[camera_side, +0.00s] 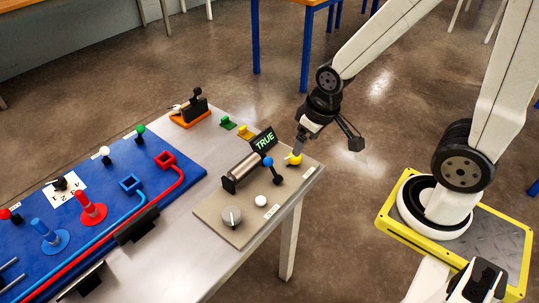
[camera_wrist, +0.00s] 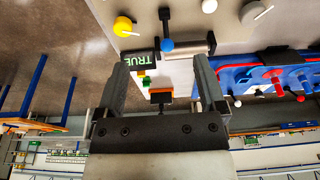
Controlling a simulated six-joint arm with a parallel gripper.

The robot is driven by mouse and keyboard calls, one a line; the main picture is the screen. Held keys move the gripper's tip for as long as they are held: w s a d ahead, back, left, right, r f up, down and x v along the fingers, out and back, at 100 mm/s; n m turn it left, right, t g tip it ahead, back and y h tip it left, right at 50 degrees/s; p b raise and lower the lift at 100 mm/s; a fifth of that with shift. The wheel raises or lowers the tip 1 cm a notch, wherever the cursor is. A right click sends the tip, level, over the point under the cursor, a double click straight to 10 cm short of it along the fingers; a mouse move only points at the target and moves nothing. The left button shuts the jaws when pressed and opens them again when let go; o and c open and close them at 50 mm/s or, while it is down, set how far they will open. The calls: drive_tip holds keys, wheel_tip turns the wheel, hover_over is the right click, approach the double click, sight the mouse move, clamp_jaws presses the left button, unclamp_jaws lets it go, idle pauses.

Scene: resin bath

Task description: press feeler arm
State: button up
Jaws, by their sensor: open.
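My gripper (camera_side: 325,147) is open and empty, hanging over the right end of the grey table; its two spread fingers also show in the wrist view (camera_wrist: 160,68). No part is labelled as a feeler arm. An orange-based device (camera_side: 189,118) with a black block and small lever stands at the table's back edge, away from my gripper; it shows between the fingers in the wrist view (camera_wrist: 160,96). A beige panel carries a blue-tipped lever (camera_side: 268,162) and a yellow knob (camera_side: 295,159). One finger overlaps the yellow knob's top in the side view; contact cannot be told.
The beige panel (camera_side: 222,204) also holds a metal cylinder (camera_side: 242,172), a TRUE display (camera_side: 264,140), a grey dial (camera_side: 231,216) and a white knob (camera_side: 261,201). Green (camera_side: 227,122) and yellow blocks (camera_side: 245,132) lie behind. A blue board (camera_side: 120,170) with pegs and rails fills the left.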

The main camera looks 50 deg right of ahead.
drive_tip(key=c, duration=0.7)
drive_tip(key=shift+d+f, duration=0.1)
drive_tip(key=c, duration=0.4)
drive_tip(key=shift+d+f+m, duration=0.1)
drive_tip(key=shift+m, duration=0.2)
clamp_jaws()
drive_tip(key=w+d+f+m+y, duration=0.2)
drive_tip(key=f+m+y, duration=0.1)
drive_tip(key=m, duration=0.1)
drive_tip(key=w+d+f+m+y, duration=0.3)
drive_tip(key=m+y, duration=0.1)
drive_tip(key=m, duration=0.1)
drive_tip(key=w+d+f+m+y, duration=0.2)
drive_tip(key=d+f+m+y, duration=0.1)
drive_tip(key=m, duration=0.1)
drive_tip(key=shift+w+d+m, duration=0.2)
drive_tip(key=shift+w+m, duration=0.1)
drive_tip(key=shift+w, duration=0.1)
drive_tip(key=shift+w+d+f+m+t+y, duration=0.1)
drive_tip(key=shift+w+d+m+t+y, duration=0.45)
drive_tip(key=shift+t, duration=0.25)
drive_tip(key=shift+s, duration=0.1)
